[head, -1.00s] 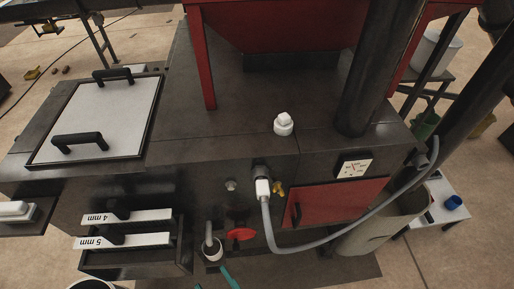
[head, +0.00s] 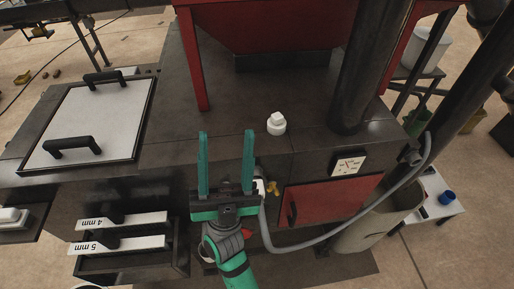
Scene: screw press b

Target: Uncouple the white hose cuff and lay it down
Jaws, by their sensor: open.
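The white hose cuff (head: 261,190) sits at the front face of the dark machine, at the end of a grey hose (head: 304,246). It is partly hidden behind my gripper, so its seat on the port cannot be seen now.
A white knob-like cap (head: 276,123) stands on the machine top (head: 235,100). The machine top has clear room.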

